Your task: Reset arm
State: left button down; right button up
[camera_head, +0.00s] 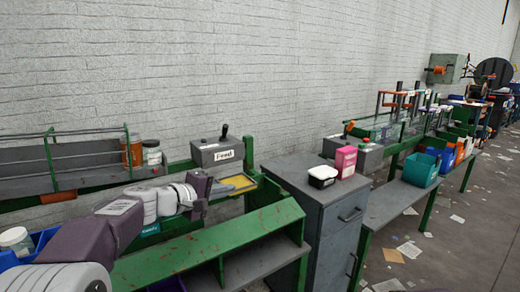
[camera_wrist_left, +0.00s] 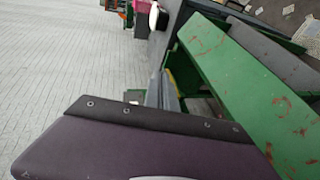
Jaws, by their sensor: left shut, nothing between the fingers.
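My left arm comes in from the lower left of the head view, with purple and white links. My left gripper (camera_head: 212,189) is shut and empty, in front of the grey box labelled Feed and close to a yellow-edged tray. In the left wrist view the purple gripper body fills the bottom, and the grey fingers (camera_wrist_left: 168,92) show beyond it, beside a green shelf edge. Nothing shows between the fingers. My right gripper is in neither view.
The Feed box (camera_head: 217,152) has a black lever. A yellow-edged tray (camera_head: 240,183) lies beside the gripper. A green shelf unit (camera_head: 215,243) stands in front, and a grey cabinet (camera_head: 315,200) with a pink box (camera_head: 346,161) to the right. Papers litter the floor at right.

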pick_arm(q)
jog(key=s+f+m+g+y, duration=0.55)
jog(key=s+f+g, duration=0.25)
jog(key=s+f, duration=1.35)
jog(key=s+a+f+m+g+y, duration=0.3)
jog(key=s+a+f, duration=0.4)
jog(key=s+f, duration=0.2)
notch_tip(320, 180, up, 30)
jog(key=a+m+p, duration=0.1)
jog(key=p, duration=2.8)
jog(key=shift+w+a+f+t+p, duration=0.15)
jog(key=shift+f+t+p, duration=0.1)
jog(key=shift+t+p, duration=0.05)
